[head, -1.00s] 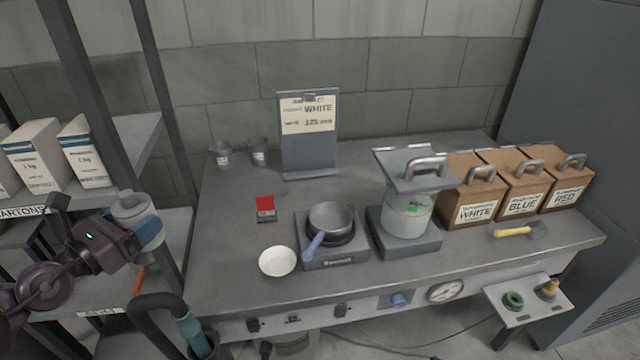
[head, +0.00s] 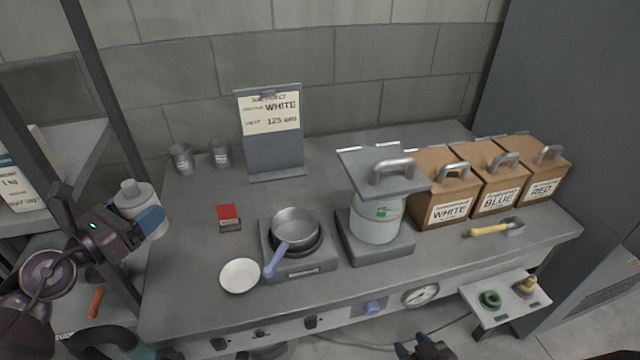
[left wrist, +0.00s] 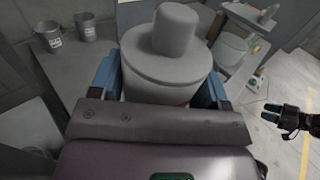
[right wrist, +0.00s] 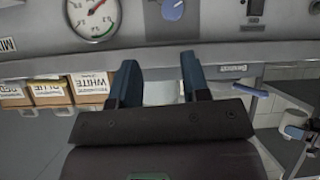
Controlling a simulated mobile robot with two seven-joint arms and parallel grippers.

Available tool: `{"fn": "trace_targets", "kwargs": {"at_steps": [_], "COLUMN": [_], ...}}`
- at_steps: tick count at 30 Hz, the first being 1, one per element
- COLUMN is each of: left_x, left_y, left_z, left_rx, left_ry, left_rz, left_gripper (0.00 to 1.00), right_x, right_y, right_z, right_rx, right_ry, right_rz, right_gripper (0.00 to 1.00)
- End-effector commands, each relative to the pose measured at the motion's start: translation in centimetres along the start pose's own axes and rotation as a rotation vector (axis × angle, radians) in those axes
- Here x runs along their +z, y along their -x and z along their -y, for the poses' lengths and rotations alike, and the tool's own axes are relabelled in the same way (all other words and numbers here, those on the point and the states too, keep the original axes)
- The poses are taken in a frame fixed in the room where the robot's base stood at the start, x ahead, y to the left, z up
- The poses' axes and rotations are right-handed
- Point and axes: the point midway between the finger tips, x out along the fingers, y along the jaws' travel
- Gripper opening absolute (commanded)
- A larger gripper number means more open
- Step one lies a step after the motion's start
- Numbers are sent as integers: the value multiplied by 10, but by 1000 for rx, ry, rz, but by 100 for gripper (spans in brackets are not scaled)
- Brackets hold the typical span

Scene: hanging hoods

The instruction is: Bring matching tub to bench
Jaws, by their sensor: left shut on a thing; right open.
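My left gripper (head: 143,221) is shut on a grey-white tub (head: 133,200) with a knobbed lid. The tub also shows in the left wrist view (left wrist: 166,75), between blue fingers; no label is readable on it. In the head view it appears by the bench's left edge; whether it is over the bench is unclear. The grey bench (head: 190,255) carries an upright card stand (head: 275,145) reading "WHITE". My right gripper (head: 424,347) is open and empty at the bottom edge of the head view, and facing the bench front in the right wrist view (right wrist: 158,75).
On the bench are two small cups (head: 181,158), a red-topped box (head: 228,217), a white dish (head: 240,276), a pan (head: 296,228), a lidded canister (head: 376,218), a yellow-handled tool (head: 490,229), and WHITE, BLUE and RED boxes (head: 448,208). Bare bench lies front left.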

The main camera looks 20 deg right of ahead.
Motion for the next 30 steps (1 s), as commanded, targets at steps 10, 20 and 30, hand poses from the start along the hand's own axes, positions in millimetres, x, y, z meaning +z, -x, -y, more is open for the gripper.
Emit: {"fn": "trace_targets", "kwargs": {"at_steps": [10, 20, 30], "left_x": [-2, -67, -137], "left_y": [-3, -3, -3], "left_z": [1, 2, 2], "left_rx": [-3, -2, -2], "left_ry": [0, 9, 8], "left_rz": [1, -4, -3], "left_gripper": [55, 55, 55], "right_x": [8, 53, 51], "right_y": [4, -7, -25], "right_z": [1, 7, 11], "right_rx": [0, -3, -14], "right_ry": [-4, -10, -2], "right_rz": [14, 68, 47], "right_gripper": [43, 43, 43]}}
